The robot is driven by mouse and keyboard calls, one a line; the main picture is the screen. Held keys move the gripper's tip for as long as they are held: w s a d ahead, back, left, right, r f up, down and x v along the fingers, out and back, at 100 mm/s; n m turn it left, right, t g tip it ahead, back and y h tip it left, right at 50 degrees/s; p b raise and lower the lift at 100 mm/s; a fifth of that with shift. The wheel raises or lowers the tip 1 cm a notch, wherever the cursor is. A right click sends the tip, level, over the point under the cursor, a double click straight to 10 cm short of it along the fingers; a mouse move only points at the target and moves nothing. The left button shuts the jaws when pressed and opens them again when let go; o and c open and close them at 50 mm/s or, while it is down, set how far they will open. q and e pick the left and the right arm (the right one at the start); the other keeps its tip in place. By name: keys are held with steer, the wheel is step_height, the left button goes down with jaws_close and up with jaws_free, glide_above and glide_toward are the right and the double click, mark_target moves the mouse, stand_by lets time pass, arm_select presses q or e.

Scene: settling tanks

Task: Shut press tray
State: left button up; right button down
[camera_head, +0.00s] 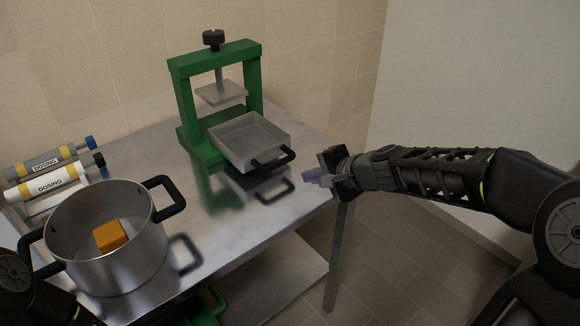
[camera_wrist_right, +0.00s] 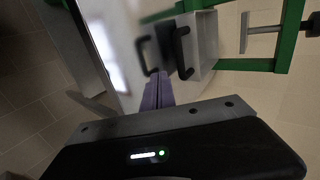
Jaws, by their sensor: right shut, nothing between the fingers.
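The green press (camera_head: 185,110) stands at the back of the metal table, with a plate (camera_head: 221,94) hanging from its screw. Its grey tray (camera_head: 237,150) sticks out of the frame toward the front right, with a black handle (camera_head: 273,160) on its front wall. The tray looks empty. My right gripper (camera_head: 312,177) is shut and empty, to the right of the handle and apart from it. In the right wrist view the purple fingertips (camera_wrist_right: 158,92) are together, below the tray (camera_wrist_right: 203,45) and its handle (camera_wrist_right: 181,50). My left gripper does not show.
A steel pot (camera_head: 108,262) with an orange block (camera_head: 110,235) inside stands at the table's front left. Two dosing cylinders (camera_head: 55,185) lie behind it. The table (camera_head: 235,215) is bare between pot and press. Its right edge lies near my right gripper.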

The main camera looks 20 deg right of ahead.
steer(key=x, duration=0.5)
steer(key=shift+w+a+p, duration=0.1)
steer(key=shift+w+p, duration=0.1)
steer(key=shift+p, duration=0.2)
steer(key=shift+w+a+r+p, duration=0.2)
steer(key=shift+w+a+p, duration=0.05)
steer(key=shift+w+p, duration=0.3)
steer(key=shift+w+a+r+p, duration=0.2)
steer(key=shift+w+r+p, duration=0.05)
steer(key=shift+w+p, duration=0.25)
steer(key=shift+w+a, duration=0.1)
steer(key=shift+w, duration=0.2)
steer(key=shift+w+f, duration=0.1)
steer(key=shift+w, duration=0.15)
steer(key=shift+a+p, duration=0.1)
steer(key=shift+p, duration=0.2)
